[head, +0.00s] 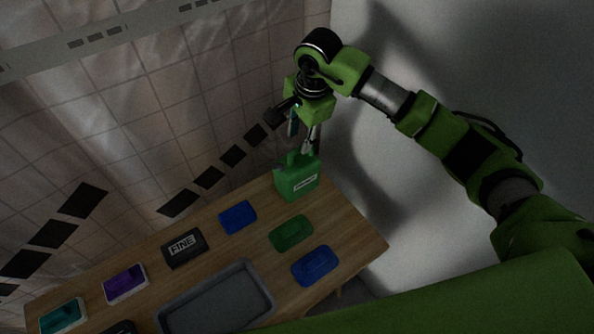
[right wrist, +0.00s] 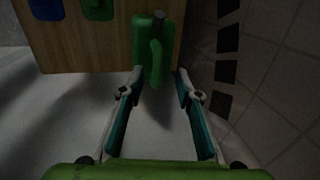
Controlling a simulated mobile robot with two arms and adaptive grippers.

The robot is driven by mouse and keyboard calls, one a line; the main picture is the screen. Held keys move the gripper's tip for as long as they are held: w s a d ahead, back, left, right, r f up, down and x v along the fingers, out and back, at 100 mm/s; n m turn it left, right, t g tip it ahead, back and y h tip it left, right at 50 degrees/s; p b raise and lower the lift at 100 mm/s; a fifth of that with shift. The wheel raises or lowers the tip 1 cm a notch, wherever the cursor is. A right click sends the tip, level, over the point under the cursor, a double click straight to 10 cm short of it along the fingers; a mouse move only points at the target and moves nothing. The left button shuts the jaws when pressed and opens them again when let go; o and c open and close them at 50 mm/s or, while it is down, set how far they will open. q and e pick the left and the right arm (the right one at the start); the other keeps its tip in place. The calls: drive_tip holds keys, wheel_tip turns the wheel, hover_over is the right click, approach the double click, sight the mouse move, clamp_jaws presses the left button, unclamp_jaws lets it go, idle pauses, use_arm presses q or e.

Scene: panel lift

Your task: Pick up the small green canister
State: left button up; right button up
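The small green canister (head: 297,183) stands upright at the far right corner of the wooden table, with a pale label on its front. My right gripper (head: 301,141) is directly above it, pointing down, with its fingertips close to the canister's top. In the right wrist view the canister (right wrist: 144,42) lies ahead, its handle end between the spread fingertips of my right gripper (right wrist: 160,73). The fingers are open, with gaps beside the handle; I cannot tell whether either touches it. My left gripper is not in view.
The wooden table (head: 345,238) also holds a blue dish (head: 237,217), a green dish (head: 291,233), another blue dish (head: 316,266), a black box marked FINE (head: 184,247), a purple item (head: 125,283), a teal item (head: 62,316) and a grey tray (head: 262,284). A tiled wall (head: 190,100) rises behind.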

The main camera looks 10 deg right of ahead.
sight(297, 148)
drive_tip(key=f, duration=0.1)
drive_tip(key=f+p, duration=0.1)
drive_tip(key=f, duration=0.1)
drive_tip(key=f+p, duration=0.1)
drive_tip(key=f, duration=0.1)
drive_tip(key=shift+w+a+f, duration=0.25)
drive_tip(key=shift+a, duration=0.1)
drive_tip(key=shift+f, duration=0.3)
clamp_jaws()
drive_tip(key=shift+w+r, duration=0.1)
drive_tip(key=shift+w, duration=0.05)
